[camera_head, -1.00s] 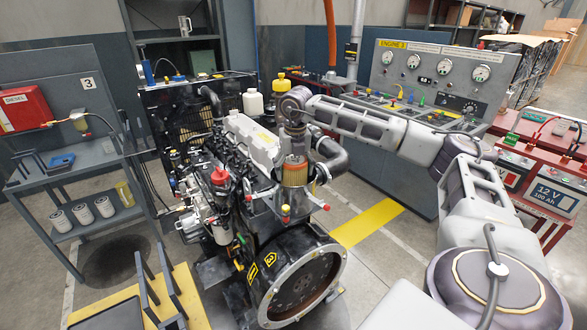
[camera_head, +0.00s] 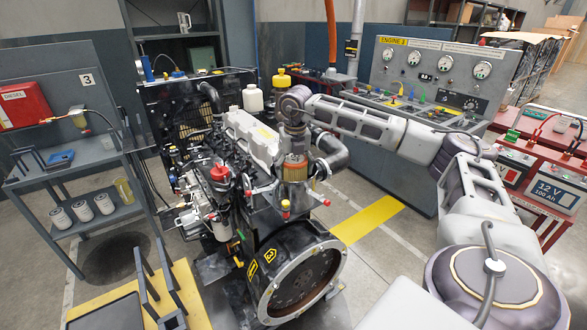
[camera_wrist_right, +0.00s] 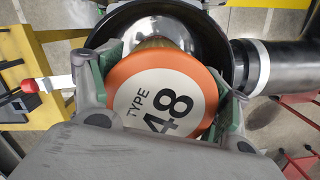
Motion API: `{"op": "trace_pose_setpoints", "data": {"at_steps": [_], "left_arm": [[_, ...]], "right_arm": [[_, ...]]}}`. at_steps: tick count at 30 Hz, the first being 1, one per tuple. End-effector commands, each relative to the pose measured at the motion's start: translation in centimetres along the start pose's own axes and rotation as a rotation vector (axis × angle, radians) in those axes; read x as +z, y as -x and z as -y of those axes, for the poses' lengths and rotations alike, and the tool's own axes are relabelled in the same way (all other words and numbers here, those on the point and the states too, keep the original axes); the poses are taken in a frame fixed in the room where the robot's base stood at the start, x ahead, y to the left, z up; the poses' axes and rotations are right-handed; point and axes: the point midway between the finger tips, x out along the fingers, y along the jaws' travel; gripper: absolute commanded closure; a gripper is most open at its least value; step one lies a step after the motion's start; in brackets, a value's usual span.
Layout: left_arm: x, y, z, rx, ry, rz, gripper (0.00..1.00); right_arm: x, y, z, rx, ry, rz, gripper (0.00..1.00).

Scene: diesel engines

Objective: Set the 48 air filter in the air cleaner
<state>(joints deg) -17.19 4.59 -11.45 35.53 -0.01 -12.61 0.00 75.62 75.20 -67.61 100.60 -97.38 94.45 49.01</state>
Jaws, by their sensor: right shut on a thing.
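The 48 air filter (camera_head: 295,173) has a pleated tan side and an orange end cap. In the right wrist view its end face (camera_wrist_right: 160,95) reads "TYPE 48". My right gripper (camera_head: 294,145) comes from above and is shut on the filter, with green-lined fingers on both sides of the cap in the wrist view (camera_wrist_right: 160,98). The air cleaner (camera_head: 290,200) is an open round housing below the filter; its black rim and shiny inside (camera_wrist_right: 215,30) show behind the filter. The filter's lower end is at the housing mouth; its depth is unclear. My left gripper is out of view.
A black pipe (camera_head: 332,155) curves off beside the air cleaner, and the engine (camera_head: 235,150) lies left of it. Several white filters (camera_head: 82,210) stand on the left cart's lower shelf. A control panel (camera_head: 435,80) stands behind my right arm.

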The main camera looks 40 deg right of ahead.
Motion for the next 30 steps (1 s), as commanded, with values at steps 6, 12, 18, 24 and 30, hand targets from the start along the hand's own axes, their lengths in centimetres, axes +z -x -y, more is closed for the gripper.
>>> {"op": "trace_pose_setpoints", "data": {"at_steps": [6,12,18,24,30], "left_arm": [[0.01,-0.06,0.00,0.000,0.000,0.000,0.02],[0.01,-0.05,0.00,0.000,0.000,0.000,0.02],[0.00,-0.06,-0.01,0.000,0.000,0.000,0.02],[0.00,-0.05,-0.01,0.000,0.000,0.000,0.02],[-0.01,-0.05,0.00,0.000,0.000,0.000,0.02]], "right_arm": [[0.08,-0.06,-0.04,0.001,0.000,0.000,0.63],[0.09,-0.04,-0.03,0.001,0.000,0.001,0.17],[0.08,-0.04,-0.02,0.000,0.000,0.001,0.00],[0.11,-0.01,-0.02,0.001,0.000,0.002,0.00],[0.10,-0.04,-0.01,0.000,0.000,0.001,0.06]]}}
